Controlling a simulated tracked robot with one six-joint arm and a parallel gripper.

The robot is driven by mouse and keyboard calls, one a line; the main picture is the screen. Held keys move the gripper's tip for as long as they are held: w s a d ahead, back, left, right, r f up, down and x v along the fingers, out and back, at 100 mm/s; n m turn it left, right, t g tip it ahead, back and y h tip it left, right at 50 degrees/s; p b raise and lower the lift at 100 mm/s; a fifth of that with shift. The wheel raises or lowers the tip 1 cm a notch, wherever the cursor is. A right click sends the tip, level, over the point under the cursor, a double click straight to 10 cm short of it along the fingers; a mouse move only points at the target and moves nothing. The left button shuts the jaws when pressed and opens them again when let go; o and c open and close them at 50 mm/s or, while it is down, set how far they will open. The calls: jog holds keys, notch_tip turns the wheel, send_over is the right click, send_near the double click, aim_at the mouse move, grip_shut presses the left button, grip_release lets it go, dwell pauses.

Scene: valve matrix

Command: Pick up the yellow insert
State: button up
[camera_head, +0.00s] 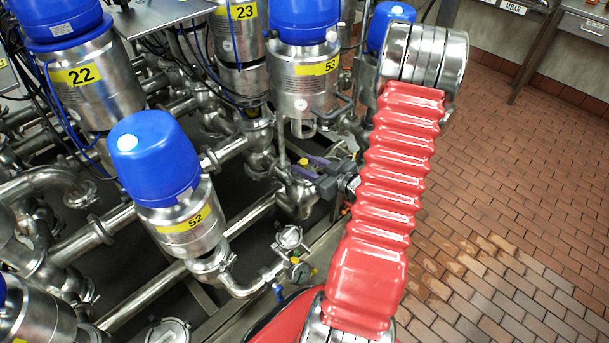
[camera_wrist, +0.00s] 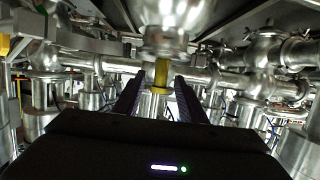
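The yellow insert (camera_wrist: 161,73) is a small upright yellow piece directly under a rounded steel valve body in the wrist view. A wider yellowish rim shows at its lower end. My gripper (camera_wrist: 160,82) points at it, with its two dark fingers apart and one on either side of the insert in the picture. Gaps show between the insert and both fingers, and I cannot tell how deep it is between them. In the head view my gripper (camera_head: 311,165) reaches left into the pipework, and a small yellow spot, seemingly the insert (camera_head: 303,161), shows at its fingers.
Steel valves with blue caps crowd the left, including valve 52 (camera_head: 166,190) and valve 53 (camera_head: 303,80). Pipes (camera_head: 250,218) run close below and beside my gripper. The brick floor (camera_head: 510,190) on the right is clear.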

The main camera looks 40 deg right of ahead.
jog(key=shift+w+f, duration=0.2)
jog(key=shift+w, duration=0.4)
jog(key=shift+c, duration=0.5)
grip_shut()
dwell(0.8)
